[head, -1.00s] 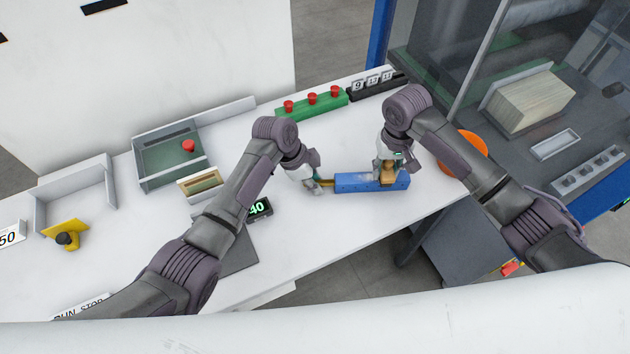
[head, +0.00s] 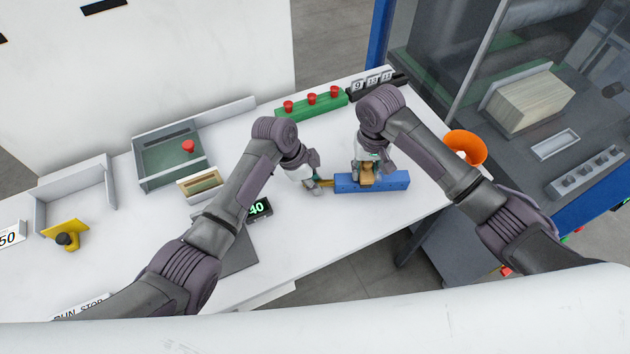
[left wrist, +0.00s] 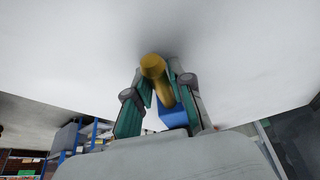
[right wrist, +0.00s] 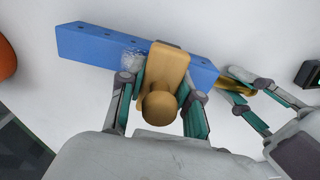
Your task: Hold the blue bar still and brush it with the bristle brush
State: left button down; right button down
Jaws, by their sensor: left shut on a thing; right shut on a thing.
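The blue bar (head: 392,181) lies on the white table in the head view, with a brass-coloured handle (head: 327,183) at its left end. My left gripper (head: 316,187) is shut on this handle, which also shows between its fingers in the left wrist view (left wrist: 153,68). My right gripper (head: 366,177) is shut on the wooden bristle brush (right wrist: 165,75), held over the bar's left-middle part. In the right wrist view the brush lies across the blue bar (right wrist: 90,45), and a whitish patch (right wrist: 132,60) shows on the bar beside it. The bristles are hidden under the brush.
A green block with red buttons (head: 310,104) and a black number display (head: 378,84) stand behind the bar. An orange bowl (head: 466,147) is at the table's right edge. A small display (head: 259,208) and trays (head: 170,160) are to the left.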

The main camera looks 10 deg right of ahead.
aim_at(405, 176)
jog(key=shift+a, duration=1)
jog(key=shift+s+d+f, duration=0.1)
jog(key=shift+d+f, duration=0.05)
jog(key=shift+d, duration=1.95)
jog(key=shift+d+r, duration=0.15)
jog(key=shift+d, duration=1.2)
jog(key=shift+d+r, duration=0.1)
jog(key=shift+d, duration=1.2)
jog(key=shift+s+d+f, duration=0.1)
jog(key=shift+d, duration=1.4)
jog(key=shift+a+f, duration=0.15)
jog(key=shift+a, duration=1.9)
jog(key=shift+w+a+r, duration=0.1)
jog(key=shift+a+r, duration=0.05)
jog(key=shift+a, duration=1.2)
jog(key=shift+w+a+r, duration=0.1)
jog(key=shift+a, duration=1.25)
jog(key=shift+w+a+f, duration=0.1)
jog(key=shift+a, duration=1.4)
jog(key=shift+d+f, duration=0.1)
jog(key=shift+d, duration=1.8)
jog(key=shift+s+d+r, duration=0.1)
jog(key=shift+s+d, duration=0.05)
jog(key=shift+d, duration=1.3)
jog(key=shift+s+d+r, duration=0.1)
jog(key=shift+d, duration=1.3)
jog(key=shift+s+d+f, duration=0.1)
jog(key=shift+d+f, duration=0.05)
jog(key=shift+d, duration=1.35)
